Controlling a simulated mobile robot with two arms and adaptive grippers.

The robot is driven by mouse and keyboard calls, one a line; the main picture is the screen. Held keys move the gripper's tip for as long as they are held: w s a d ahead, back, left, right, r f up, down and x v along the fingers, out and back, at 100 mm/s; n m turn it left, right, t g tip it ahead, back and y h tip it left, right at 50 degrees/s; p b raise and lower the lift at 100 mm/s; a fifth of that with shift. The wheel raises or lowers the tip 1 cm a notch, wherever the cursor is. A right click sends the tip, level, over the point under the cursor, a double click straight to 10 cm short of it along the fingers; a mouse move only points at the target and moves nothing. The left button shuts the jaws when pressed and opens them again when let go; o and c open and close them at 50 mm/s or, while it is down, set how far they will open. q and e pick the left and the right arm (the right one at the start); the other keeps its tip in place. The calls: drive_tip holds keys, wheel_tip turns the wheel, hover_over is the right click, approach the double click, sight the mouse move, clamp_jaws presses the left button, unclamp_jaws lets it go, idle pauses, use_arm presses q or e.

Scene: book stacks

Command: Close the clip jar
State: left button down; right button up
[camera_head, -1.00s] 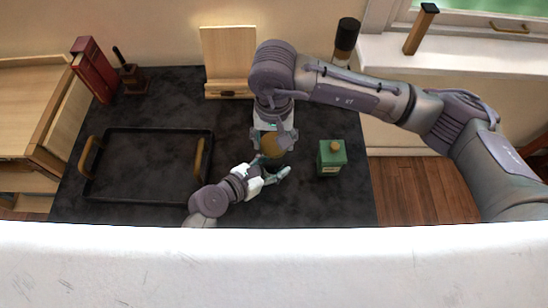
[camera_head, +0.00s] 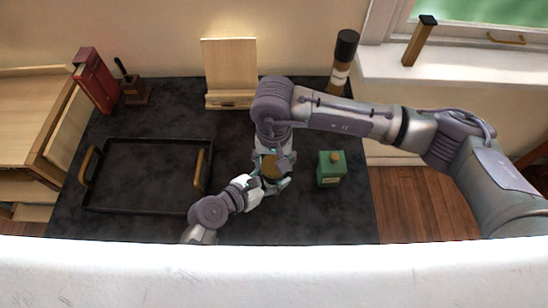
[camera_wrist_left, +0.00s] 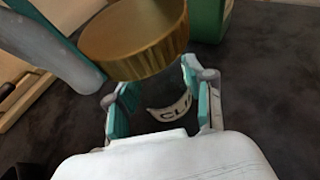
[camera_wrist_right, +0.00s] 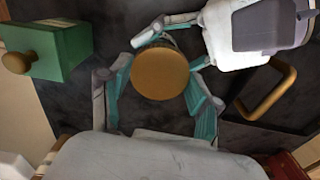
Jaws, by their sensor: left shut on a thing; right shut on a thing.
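The clip jar has a round gold-brown lid (camera_head: 279,165) and a dark body with a white label reading "CLI" (camera_wrist_left: 172,108). My left gripper (camera_head: 271,184) is shut on the jar's body, one finger on each side of it in the left wrist view. My right gripper (camera_wrist_right: 159,76) comes from above and is shut on the lid (camera_wrist_right: 160,74), which lies between its fingers in the right wrist view. In the left wrist view the lid (camera_wrist_left: 135,38) sits above the label. The rim is hidden, so I cannot tell whether the lid is seated.
A green box with a knob (camera_head: 331,170) stands close on the right. A black tray with wooden handles (camera_head: 145,205) lies on the left. A wooden stand (camera_head: 230,75), a dark bottle (camera_head: 342,62) and red books (camera_head: 95,82) are at the back of the dark table.

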drive_tip(key=shift+f, duration=0.55)
drive_tip(key=shift+f, duration=0.6)
